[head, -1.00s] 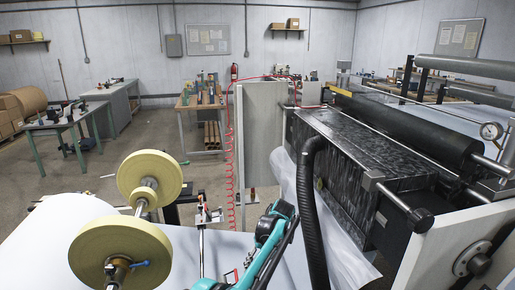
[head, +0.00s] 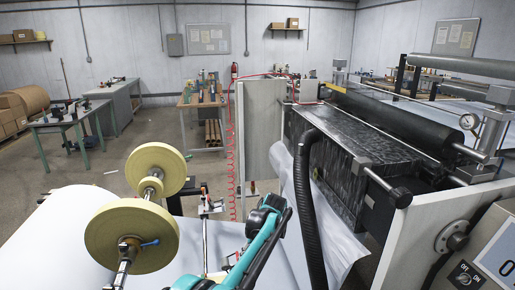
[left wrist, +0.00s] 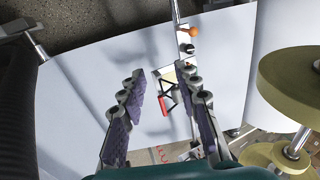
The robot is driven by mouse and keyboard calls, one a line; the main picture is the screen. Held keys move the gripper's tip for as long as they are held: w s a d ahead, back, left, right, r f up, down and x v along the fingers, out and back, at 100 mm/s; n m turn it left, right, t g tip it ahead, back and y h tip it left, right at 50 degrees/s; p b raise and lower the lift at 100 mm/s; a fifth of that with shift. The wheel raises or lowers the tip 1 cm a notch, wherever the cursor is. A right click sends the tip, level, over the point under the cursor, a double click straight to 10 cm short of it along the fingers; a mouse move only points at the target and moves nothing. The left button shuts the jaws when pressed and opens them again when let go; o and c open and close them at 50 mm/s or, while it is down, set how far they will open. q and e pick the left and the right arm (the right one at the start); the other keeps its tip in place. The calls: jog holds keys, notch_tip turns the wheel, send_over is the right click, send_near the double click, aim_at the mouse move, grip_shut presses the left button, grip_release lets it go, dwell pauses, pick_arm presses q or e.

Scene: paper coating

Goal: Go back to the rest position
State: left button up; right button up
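My left gripper (left wrist: 160,84) shows in the left wrist view with its two purple-padded fingers apart and nothing between them. Beyond the fingers lie white paper web (left wrist: 85,75) and a small fixture with a red part (left wrist: 167,106). In the head view, a teal arm of mine (head: 262,236) crosses the bottom centre, in front of the paper; no gripper fingers can be made out there. My right gripper is in neither view.
Two yellow rolls on a shaft (head: 131,236) stand at the lower left, close to the arm. A black hose (head: 308,215) and the coating machine (head: 335,165) stand to the right. A control panel (head: 497,255) is at the lower right.

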pick_arm(q)
jog(key=s+a+r+m+t+h, duration=0.1)
jog(key=s+a+r+t+h, duration=0.2)
jog(key=s+a+r, duration=0.8)
jog(key=s+a+f+t, duration=0.2)
jog(key=s, duration=0.8)
jog(key=s+a+f+m+t+h, duration=0.1)
jog(key=s+f+t, duration=0.1)
jog(key=s, duration=0.8)
jog(key=shift+s+a+f+t, duration=0.2)
jog(key=shift+s+a+t, duration=0.1)
jog(key=shift+a, duration=0.1)
